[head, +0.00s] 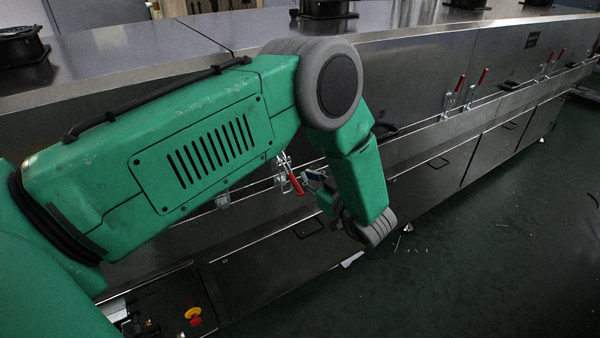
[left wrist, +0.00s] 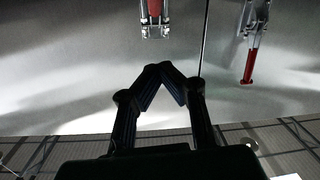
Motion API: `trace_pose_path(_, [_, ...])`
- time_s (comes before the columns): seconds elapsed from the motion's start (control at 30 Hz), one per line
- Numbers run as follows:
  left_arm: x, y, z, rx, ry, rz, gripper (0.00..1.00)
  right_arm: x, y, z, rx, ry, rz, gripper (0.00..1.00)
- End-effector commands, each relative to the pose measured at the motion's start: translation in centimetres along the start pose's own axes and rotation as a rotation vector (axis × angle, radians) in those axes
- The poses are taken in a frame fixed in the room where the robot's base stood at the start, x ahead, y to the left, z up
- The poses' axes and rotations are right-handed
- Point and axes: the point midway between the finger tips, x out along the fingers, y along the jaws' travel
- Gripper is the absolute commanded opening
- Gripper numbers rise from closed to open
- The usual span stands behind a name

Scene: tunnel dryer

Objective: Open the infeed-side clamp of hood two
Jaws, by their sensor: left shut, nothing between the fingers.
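My left gripper (head: 314,176) is shut and empty beside a toggle clamp with a red handle (head: 295,184) on the steel dryer front. My forearm hides part of this area. That handle slants downward, unlike the raised handles further right. One clamp (left wrist: 155,22) is at the top middle, cut off by the frame. The other clamp (left wrist: 250,50) is at the upper right, with a red handle. I cannot tell which clamp is hood two's infeed-side one. My right gripper is not in view.
Further right on the dryer are a pair of clamps with raised red handles (head: 457,90) and another pair (head: 550,62). Lower doors with handles (head: 437,162) run along the base. Red and yellow buttons (head: 194,315) are at the lower left. The green floor (head: 480,250) is mostly clear.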

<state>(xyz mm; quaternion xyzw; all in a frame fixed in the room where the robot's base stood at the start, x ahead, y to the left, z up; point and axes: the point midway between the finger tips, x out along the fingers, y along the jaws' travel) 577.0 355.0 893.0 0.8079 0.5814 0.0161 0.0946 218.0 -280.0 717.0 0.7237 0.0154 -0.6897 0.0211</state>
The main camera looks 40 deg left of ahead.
Motion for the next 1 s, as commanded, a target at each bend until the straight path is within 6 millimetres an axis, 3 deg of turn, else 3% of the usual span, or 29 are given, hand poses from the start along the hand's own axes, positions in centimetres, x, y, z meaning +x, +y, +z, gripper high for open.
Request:
trace_pose_path(0.1, [0.4, -0.6, 2.0, -0.001, -0.005, -0.003, 0.0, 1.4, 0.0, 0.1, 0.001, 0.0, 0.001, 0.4])
trace_pose_path(0.4, [1.1, -1.3, 5.4, -0.002, -0.01, -0.005, 0.0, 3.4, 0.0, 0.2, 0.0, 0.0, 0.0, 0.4])
trace_pose_path(0.77, [1.5, -1.5, 7.8, 0.003, -0.014, -0.003, 0.0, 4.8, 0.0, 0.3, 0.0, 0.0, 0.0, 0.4])
trace_pose_path(1.0, [2.1, -1.7, 8.0, -0.001, -0.013, -0.005, 0.0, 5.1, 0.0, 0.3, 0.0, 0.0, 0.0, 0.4])
